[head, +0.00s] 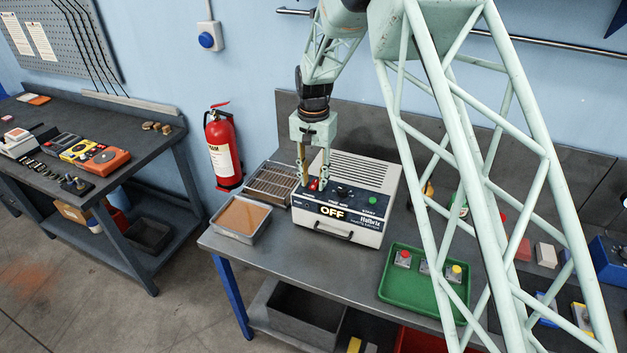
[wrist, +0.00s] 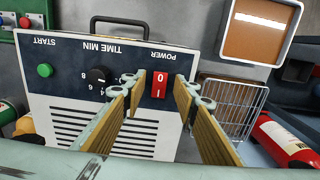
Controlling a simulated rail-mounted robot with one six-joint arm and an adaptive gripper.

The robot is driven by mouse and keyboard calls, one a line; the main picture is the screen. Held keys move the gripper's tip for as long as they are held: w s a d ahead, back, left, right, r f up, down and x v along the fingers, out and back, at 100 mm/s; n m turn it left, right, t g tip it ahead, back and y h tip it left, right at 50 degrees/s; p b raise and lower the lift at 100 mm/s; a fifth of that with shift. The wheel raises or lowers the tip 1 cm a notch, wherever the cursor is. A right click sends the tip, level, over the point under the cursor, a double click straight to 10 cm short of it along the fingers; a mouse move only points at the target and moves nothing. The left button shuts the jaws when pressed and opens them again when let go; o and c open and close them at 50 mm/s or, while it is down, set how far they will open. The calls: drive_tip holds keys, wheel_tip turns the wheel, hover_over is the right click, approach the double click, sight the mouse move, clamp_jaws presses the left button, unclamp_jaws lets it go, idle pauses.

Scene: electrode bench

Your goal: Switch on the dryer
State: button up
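The dryer (head: 345,205) is a white box on the bench with a dark blue front panel and a sign reading OFF (head: 332,211). Its red POWER rocker switch, marked 0 and 1, shows in the wrist view (wrist: 159,84). A black TIME MIN dial (wrist: 99,76) and a green START button (wrist: 45,70) sit on the same panel. My gripper (head: 313,184) points down at the switch end of the panel. In the wrist view its two fingers (wrist: 160,88) are spread apart on either side of the switch, with nothing between them. I cannot tell whether the tips touch the panel.
A wire rack (head: 271,182) and a tray of brown material (head: 241,216) stand left of the dryer. A green tray (head: 425,283) with buttons lies to its right. A fire extinguisher (head: 223,147) hangs on the wall. A second bench (head: 60,190) stands at the left.

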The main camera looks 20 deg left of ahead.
drive_tip(key=shift+f, duration=0.25)
drive_tip(key=c, duration=0.9)
drive_tip(key=shift+o, duration=0.2)
drive_tip(key=shift+w+g+p, duration=0.2)
drive_tip(key=shift+g+p, duration=0.6)
drive_tip(key=shift+g, duration=0.05)
drive_tip(key=shift+w+g+p, duration=0.2)
drive_tip(key=shift+g+p, duration=0.6)
drive_tip(key=shift+g, duration=0.05)
drive_tip(key=o, duration=0.9)
drive_tip(key=shift+c, duration=0.2)
drive_tip(key=shift+r, duration=0.1)
drive_tip(key=shift+r, duration=0.1)
